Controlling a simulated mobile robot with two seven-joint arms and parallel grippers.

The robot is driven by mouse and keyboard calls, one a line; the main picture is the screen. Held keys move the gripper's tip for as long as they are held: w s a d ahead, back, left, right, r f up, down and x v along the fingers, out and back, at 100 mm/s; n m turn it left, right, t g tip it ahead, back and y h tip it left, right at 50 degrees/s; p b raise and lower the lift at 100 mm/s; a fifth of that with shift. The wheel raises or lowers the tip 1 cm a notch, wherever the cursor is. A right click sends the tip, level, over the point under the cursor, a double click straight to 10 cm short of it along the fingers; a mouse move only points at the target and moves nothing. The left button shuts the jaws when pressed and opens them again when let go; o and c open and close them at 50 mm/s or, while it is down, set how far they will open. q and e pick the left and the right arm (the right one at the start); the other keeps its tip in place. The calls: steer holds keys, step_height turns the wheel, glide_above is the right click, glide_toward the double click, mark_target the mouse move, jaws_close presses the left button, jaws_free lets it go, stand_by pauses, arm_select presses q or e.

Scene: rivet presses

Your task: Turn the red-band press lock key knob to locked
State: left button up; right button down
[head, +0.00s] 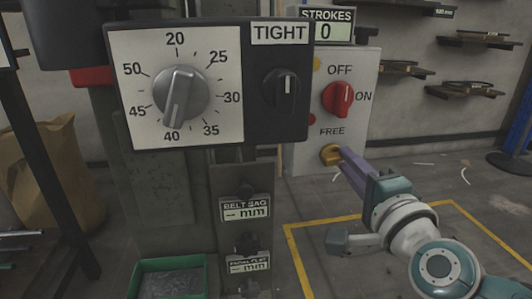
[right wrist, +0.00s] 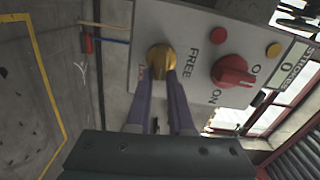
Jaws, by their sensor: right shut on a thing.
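The brass-yellow lock key knob (head: 330,154) sits low on the grey control box, below the word FREE. It also shows in the right wrist view (right wrist: 160,60), between the tips of the purple fingers. My right gripper (head: 346,163) reaches in from the lower right and is shut on this knob; the fingers (right wrist: 161,84) hide part of it. The label (head: 332,131) beside the knob reads FREE. My left gripper is not in view.
A red OFF/ON switch (head: 338,98) is just above the knob. A STROKES counter (head: 325,31) reads 0. Left of it are a dial (head: 180,94) and a TIGHT selector (head: 285,90). A green bin (head: 138,284) stands below. Shelves (head: 465,92) line the back wall.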

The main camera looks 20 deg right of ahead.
steer(key=shift+f+m, duration=0.15)
steer(key=shift+m, duration=0.35)
steer(key=c, duration=0.8)
jaws_free()
steer(key=p+v, duration=0.2)
steer(key=v, duration=0.8)
steer(key=shift+w+a, duration=0.1)
